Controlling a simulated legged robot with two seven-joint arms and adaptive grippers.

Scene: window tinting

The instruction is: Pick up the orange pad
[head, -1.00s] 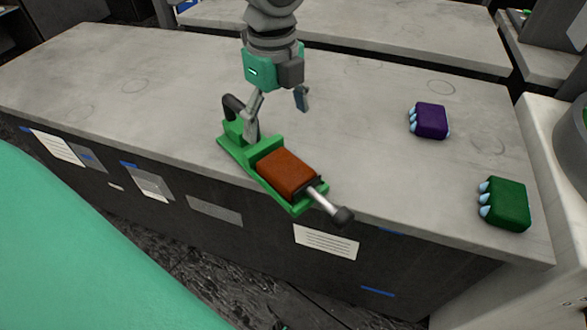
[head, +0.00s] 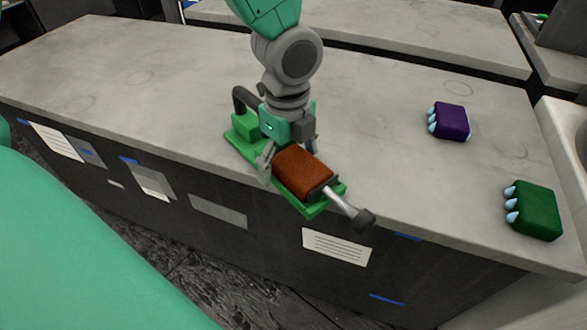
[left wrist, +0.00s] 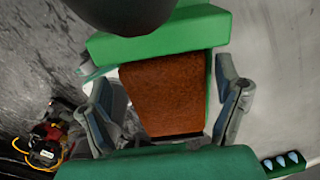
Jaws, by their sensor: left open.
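The orange pad (head: 303,172) is a brown-orange block lying in a green holder (head: 243,137) at the front edge of the counter. My left gripper (head: 288,166) is low over the holder, with its fingers on either side of the pad. In the left wrist view the pad (left wrist: 165,95) lies between the two open fingers (left wrist: 170,112), with a gap on the right side. I cannot tell whether the left finger touches it. My right gripper is not in view.
A purple block (head: 452,121) and a dark green block (head: 535,210), each with pale blue knobs, lie to the right. The counter (head: 150,95) is clear on the left.

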